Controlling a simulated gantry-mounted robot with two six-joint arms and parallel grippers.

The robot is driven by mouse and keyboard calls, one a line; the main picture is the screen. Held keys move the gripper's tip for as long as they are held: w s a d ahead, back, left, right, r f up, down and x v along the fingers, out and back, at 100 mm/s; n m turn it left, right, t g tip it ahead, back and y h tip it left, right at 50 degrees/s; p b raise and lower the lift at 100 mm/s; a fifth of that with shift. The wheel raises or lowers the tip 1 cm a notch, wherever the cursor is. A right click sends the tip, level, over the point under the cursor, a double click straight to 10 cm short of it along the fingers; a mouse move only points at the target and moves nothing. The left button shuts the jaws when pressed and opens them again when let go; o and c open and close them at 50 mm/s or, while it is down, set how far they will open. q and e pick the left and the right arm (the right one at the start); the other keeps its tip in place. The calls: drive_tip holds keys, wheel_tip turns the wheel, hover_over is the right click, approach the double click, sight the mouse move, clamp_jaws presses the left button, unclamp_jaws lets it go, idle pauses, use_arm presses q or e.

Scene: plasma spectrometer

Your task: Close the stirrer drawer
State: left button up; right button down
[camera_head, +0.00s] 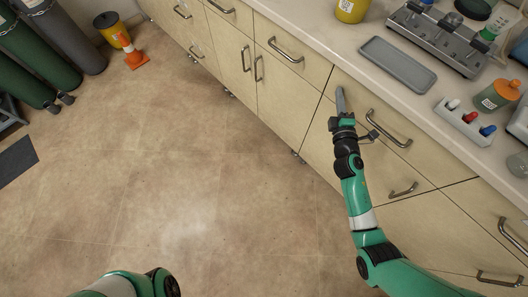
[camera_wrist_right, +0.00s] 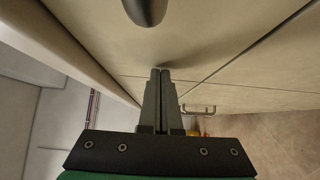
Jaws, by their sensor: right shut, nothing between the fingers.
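A beige drawer front (camera_head: 362,92) with a curved metal handle (camera_head: 388,128) lies under the countertop, in front of my right gripper (camera_head: 340,92). The drawer looks flush or nearly flush with the fronts around it; a small gap cannot be ruled out. No label shows that it is the stirrer drawer. The right gripper is shut and empty, its fingertips at the front's left part, left of the handle. In the wrist view the shut fingers (camera_wrist_right: 161,74) point at the beige panel; contact is unclear. My left gripper is out of view.
The countertop holds a grey tray (camera_head: 398,64), a rack with colored caps (camera_head: 463,122), an orange-lidded bottle (camera_head: 496,95) and a yellow container (camera_head: 351,10). Other drawers and doors look shut.

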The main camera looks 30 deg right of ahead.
drive_tip(key=shift+d+f, duration=0.15)
idle(0.7)
drive_tip(key=shift+a, duration=0.5)
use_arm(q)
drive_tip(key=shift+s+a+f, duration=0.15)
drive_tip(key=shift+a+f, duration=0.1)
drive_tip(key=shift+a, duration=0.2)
use_arm(e)
drive_tip(key=w+a+v, duration=0.1)
drive_tip(key=v, duration=1.1)
drive_tip(key=shift+a, duration=0.5)
drive_tip(key=shift+s, duration=0.1)
